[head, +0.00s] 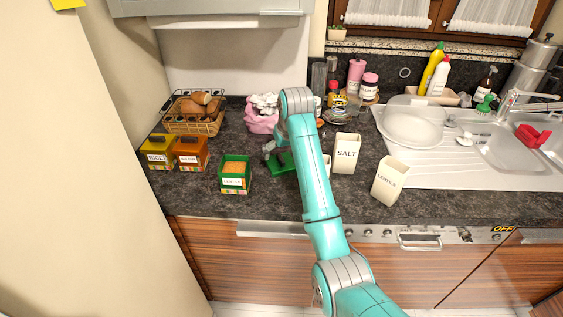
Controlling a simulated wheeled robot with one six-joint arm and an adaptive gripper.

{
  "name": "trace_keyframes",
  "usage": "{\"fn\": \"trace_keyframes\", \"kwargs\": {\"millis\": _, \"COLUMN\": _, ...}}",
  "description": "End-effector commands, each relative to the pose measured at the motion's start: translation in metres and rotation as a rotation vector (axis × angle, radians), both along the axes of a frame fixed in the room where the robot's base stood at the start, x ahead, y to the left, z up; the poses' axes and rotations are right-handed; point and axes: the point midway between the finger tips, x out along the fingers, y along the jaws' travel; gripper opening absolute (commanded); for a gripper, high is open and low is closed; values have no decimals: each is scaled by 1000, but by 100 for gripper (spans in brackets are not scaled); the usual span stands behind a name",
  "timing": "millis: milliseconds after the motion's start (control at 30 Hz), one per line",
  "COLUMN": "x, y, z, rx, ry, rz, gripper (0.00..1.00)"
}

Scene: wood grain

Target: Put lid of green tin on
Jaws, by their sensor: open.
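The green tin (234,184) stands upright on the dark counter, left of my arm. Its top is open and a tan filling shows inside. A green lid (281,163) lies to the right of the tin, partly hidden behind my arm. My gripper (271,153) is low over the counter at the lid's left end, mostly hidden by my arm. It is open. I cannot tell whether its fingers touch the lid.
Yellow (158,152) and orange (190,153) tins stand left of the green tin. A bread basket (194,120) and pink bag (262,122) are behind. White salt (346,153) and lentils (389,181) containers stand right of my arm. The counter before the green tin is clear.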

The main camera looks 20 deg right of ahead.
Motion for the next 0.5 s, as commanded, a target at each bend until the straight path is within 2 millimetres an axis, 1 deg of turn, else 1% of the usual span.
{"fn": "trace_keyframes", "kwargs": {"millis": 133, "x": 5, "y": 0, "z": -8, "rx": 0, "ry": 0, "rz": 0, "gripper": 100}}
{"fn": "trace_keyframes", "kwargs": {"millis": 400, "x": 22, "y": 0, "z": -40, "rx": 0, "ry": 0, "rz": 0, "gripper": 100}}
{"fn": "trace_keyframes", "kwargs": {"millis": 500, "x": 25, "y": 0, "z": -46, "rx": 0, "ry": 0, "rz": 0, "gripper": 100}}
